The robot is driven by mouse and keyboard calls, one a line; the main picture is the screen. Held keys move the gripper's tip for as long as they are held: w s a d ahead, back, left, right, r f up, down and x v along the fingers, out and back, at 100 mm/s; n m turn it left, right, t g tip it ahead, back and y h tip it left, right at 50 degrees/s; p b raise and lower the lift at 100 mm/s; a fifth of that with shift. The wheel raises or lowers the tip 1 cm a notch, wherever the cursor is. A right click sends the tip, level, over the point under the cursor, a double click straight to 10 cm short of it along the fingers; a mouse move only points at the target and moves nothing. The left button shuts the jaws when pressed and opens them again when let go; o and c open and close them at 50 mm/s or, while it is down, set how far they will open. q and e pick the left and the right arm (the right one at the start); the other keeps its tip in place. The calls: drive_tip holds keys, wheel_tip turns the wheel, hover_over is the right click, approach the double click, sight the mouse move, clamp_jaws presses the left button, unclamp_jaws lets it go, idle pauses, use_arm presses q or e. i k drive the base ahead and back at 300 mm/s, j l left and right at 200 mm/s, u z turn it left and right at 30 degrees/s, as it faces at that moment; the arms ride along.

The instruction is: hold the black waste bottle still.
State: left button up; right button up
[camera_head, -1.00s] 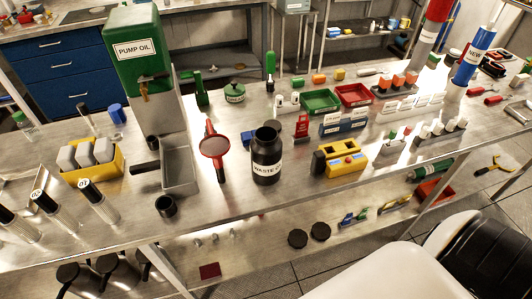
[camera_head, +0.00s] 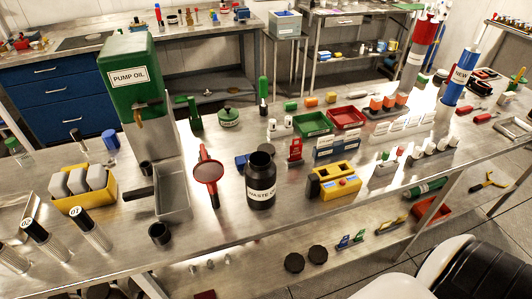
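The black waste bottle (camera_head: 260,180) stands upright near the front edge of the steel bench, in the middle of the head view. Its mouth is open on top, and a white label with "WASTE" faces me. Nothing is holding it. Neither of my grippers can be made out in the view.
A red round-headed tool (camera_head: 208,172) stands close left of the bottle. A yellow block holder (camera_head: 335,181) is to its right. A green pump oil tank (camera_head: 130,77) stands at the left behind a metal tray (camera_head: 171,200). Bare bench lies before the bottle.

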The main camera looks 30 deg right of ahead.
sight(260, 172)
drive_tip(key=l+u, duration=0.1)
drive_tip(key=u, duration=0.35)
drive_tip(key=k+l+u, duration=0.25)
drive_tip(key=l, duration=0.2)
drive_tip(key=k+l+u, duration=0.1)
drive_tip(key=l+u, duration=0.15)
drive_tip(key=l, duration=0.2)
drive_tip(key=k+l+u, duration=0.25)
drive_tip(key=k+l, duration=0.2)
drive_tip(key=l, duration=0.15)
drive_tip(key=k+l, duration=0.15)
drive_tip(key=l, duration=0.15)
